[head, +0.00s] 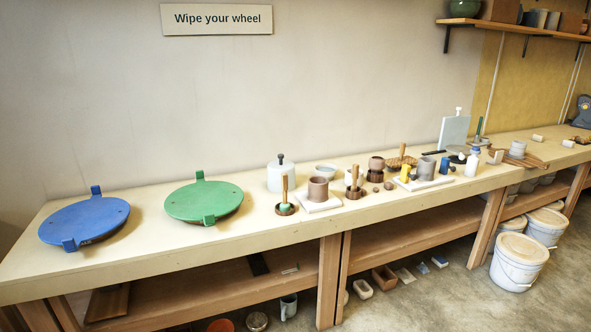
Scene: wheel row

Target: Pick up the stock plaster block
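I cannot tell for sure which thing is the stock plaster block. A pale cylindrical block (281,177) with a dark knob on top stands on the long bench (140,252), left of centre. A white slab (320,205) lies to its right with a brown pot (318,188) on it. Another pale slab (424,184) lies further right under a grey cylinder (426,168) and a yellow one. Neither of my grippers is in view.
A blue disc (84,222) and a green disc (203,201) lie on the bench's left part. Wooden-handled tools and small pots crowd the middle. White lidded buckets (519,263) stand on the floor at right. The bench front between the discs is clear.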

